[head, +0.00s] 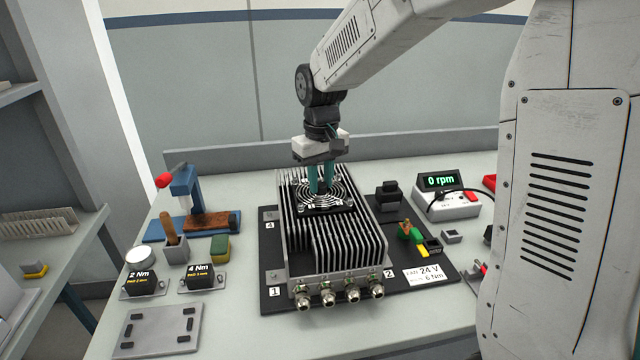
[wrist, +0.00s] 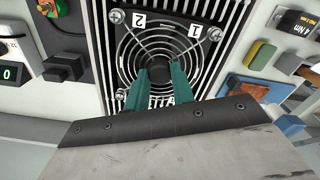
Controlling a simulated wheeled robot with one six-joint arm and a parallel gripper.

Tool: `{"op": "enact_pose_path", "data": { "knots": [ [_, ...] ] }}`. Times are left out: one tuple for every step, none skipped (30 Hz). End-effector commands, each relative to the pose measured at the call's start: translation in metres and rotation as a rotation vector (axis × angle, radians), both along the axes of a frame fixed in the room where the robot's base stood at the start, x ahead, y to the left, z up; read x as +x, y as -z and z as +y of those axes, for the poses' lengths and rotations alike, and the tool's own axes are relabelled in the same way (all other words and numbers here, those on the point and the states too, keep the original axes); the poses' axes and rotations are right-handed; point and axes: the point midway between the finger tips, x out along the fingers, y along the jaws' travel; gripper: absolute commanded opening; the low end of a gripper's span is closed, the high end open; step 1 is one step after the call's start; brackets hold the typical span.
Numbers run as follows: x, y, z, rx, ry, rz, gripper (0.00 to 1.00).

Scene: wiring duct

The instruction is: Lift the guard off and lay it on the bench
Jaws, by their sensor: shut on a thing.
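The guard (head: 341,197) is a round wire grille of concentric rings on a black square fan, on top of the finned grey heatsink housing (head: 345,243). It also shows in the wrist view (wrist: 133,52), with round metal screw heads at the visible corners and tags 1 and 2. My gripper (head: 321,188) points down over the guard. Its teal fingers also show in the wrist view (wrist: 162,82), closed on the guard's middle. The guard looks flat on the fan; I cannot tell any small gap. The fingers and palm hide its near part.
The bench (head: 235,325) has a grey tray with dark pads (head: 157,331) at front left and little bare room. 2 Nm and 4 Nm blocks, a tool cup and a blue stand are left. A 0 rpm meter (head: 447,195) and connectors are right.

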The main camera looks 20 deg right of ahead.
Motion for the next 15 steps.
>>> {"op": "enact_pose_path", "data": {
  "knots": [
    [0.001,-0.005,0.000,0.000,0.000,-0.004,0.06],
    [0.001,-0.009,0.000,0.000,0.000,-0.004,0.06],
    [0.001,-0.014,0.000,0.000,0.000,-0.004,0.06],
    [0.001,-0.017,0.000,0.000,0.000,-0.004,0.06],
    [0.001,-0.021,0.000,0.000,0.000,-0.005,0.06],
    [0.001,-0.027,0.000,0.000,0.000,-0.004,0.06],
    [0.000,-0.031,0.000,0.000,0.000,-0.004,0.06],
    [-0.007,-0.031,-0.003,0.001,0.001,-0.003,0.06],
    [-0.015,-0.031,-0.005,0.000,0.002,-0.002,0.06],
    [-0.022,-0.032,-0.007,0.001,0.002,-0.003,0.06],
    [-0.028,-0.032,-0.009,0.001,0.002,-0.003,0.06],
    [-0.038,-0.034,-0.013,0.000,0.002,-0.004,0.06],
    [-0.046,-0.034,-0.015,0.001,0.002,-0.003,0.06],
    [-0.054,-0.035,-0.018,0.000,0.002,-0.004,0.06],
    [-0.065,-0.036,-0.021,0.000,0.003,-0.005,0.06]
  ]
}}
